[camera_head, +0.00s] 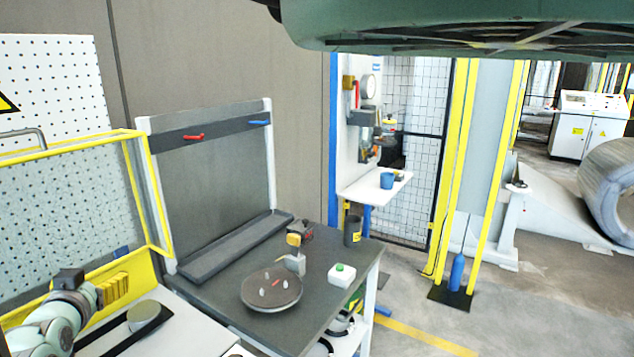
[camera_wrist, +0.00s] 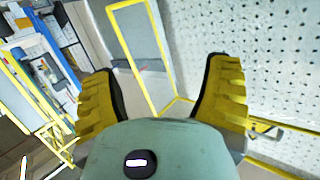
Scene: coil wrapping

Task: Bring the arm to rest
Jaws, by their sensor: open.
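My gripper (camera_head: 113,289) is at the lower left in the head view, with its yellow ribbed fingers pointing right, in front of the yellow-framed mesh panel. In the wrist view the two yellow fingers (camera_wrist: 160,95) stand wide apart, with nothing between them. The gripper is open and empty. My pale green arm reaches in from the lower left corner, above a light work surface (camera_head: 190,328).
The yellow-framed mesh panel (camera_head: 70,200) is close behind the gripper. Open floor (camera_head: 520,310) lies at right.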

